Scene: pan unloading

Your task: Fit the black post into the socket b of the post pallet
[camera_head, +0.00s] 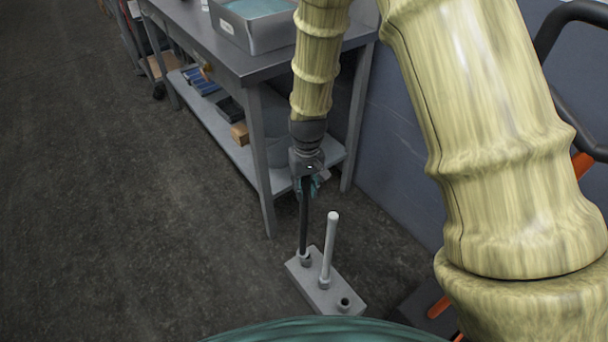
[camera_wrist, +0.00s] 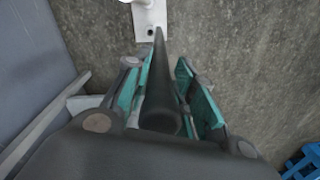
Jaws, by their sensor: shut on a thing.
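The black post (camera_head: 304,225) stands upright, its upper part in my gripper (camera_head: 309,186). My gripper is shut on it; its teal fingers also show either side of the post in the wrist view (camera_wrist: 165,90). The post's lower end meets the far-left socket (camera_head: 304,259) of the grey post pallet (camera_head: 313,290); how deep it sits I cannot tell. A white post (camera_head: 330,245) stands in the middle socket. The near-right socket (camera_head: 344,302) is empty. No socket letters are readable. In the wrist view the post (camera_wrist: 157,90) points at the pallet (camera_wrist: 149,22).
A grey metal table (camera_head: 225,45) with a lower shelf stands behind my gripper, a metal tray (camera_head: 258,28) on top. Its near leg (camera_head: 262,180) is close to the pallet. A blue-grey wall (camera_head: 400,150) is to the right. Open floor (camera_head: 120,220) lies to the left.

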